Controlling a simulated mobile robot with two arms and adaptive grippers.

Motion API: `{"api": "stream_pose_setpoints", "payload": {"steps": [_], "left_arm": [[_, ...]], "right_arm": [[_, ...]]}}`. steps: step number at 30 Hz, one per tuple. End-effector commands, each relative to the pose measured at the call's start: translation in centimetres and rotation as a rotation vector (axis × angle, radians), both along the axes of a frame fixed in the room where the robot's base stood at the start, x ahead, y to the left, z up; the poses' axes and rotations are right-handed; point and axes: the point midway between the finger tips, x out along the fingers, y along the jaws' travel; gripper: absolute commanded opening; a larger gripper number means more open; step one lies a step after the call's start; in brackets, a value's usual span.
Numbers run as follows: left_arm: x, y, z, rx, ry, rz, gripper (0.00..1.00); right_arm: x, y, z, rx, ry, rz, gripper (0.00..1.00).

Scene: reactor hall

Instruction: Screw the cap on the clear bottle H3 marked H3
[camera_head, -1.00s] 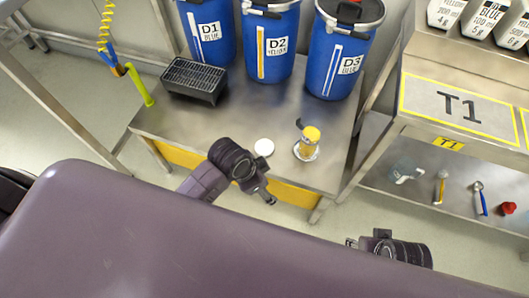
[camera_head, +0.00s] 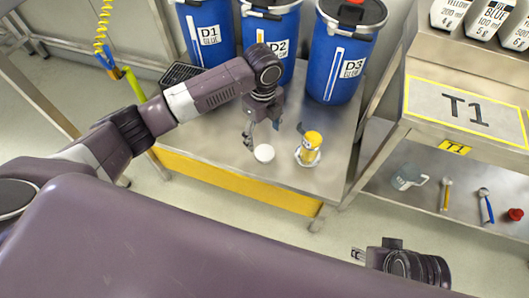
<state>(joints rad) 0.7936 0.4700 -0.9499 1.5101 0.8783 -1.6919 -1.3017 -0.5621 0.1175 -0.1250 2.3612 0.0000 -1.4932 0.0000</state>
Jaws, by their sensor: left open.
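A small container with yellow at its top (camera_head: 312,139) stands on a round light base on the steel table; I cannot read a mark on it, so I cannot tell whether it is bottle H3. A round white disc (camera_head: 264,153), perhaps the cap, lies on the table to its left. My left gripper (camera_head: 262,133) is open, fingers pointing down, just above and behind the white disc in the picture, with nothing seen between them. My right gripper (camera_head: 358,254) shows only in part at the bottom right, away from the table; its fingers are too small to judge.
Blue drums D1 (camera_head: 207,35), D2 (camera_head: 271,40) and D3 (camera_head: 343,60) stand along the table's back. A black grated box (camera_head: 180,75) is partly behind my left arm. The T1 bench's lower shelf holds a clear mug (camera_head: 408,178), two tools and a red item (camera_head: 515,214).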

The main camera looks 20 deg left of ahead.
Motion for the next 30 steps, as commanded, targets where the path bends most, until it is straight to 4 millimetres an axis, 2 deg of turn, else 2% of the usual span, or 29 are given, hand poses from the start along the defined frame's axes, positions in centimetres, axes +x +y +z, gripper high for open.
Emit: {"api": "stream_pose_setpoints", "payload": {"steps": [7, 12, 16, 26, 30], "left_arm": [[-0.1, -0.1, -0.4, -0.002, 0.0, 0.002, 0.69], [-0.1, -0.1, -2.1, -0.001, 0.002, 0.003, 0.69], [-0.1, -0.2, -2.7, -0.002, -0.001, 0.002, 0.69], [-0.1, -0.2, -2.8, -0.002, -0.001, 0.003, 0.69], [-0.3, -0.3, -4.1, -0.002, 0.001, 0.002, 0.69]], "right_arm": [[0.0, 0.0, 0.2, 0.0, -0.002, 0.0, 0.4], [-0.5, -0.1, 1.8, 0.0, -0.011, -0.001, 0.4], [-0.8, -0.2, 2.6, 0.001, -0.014, -0.001, 0.4], [-0.8, -0.2, 2.6, 0.0, -0.013, -0.001, 0.4], [-0.8, -0.2, 2.0, 0.0, -0.013, -0.001, 0.4]]}}
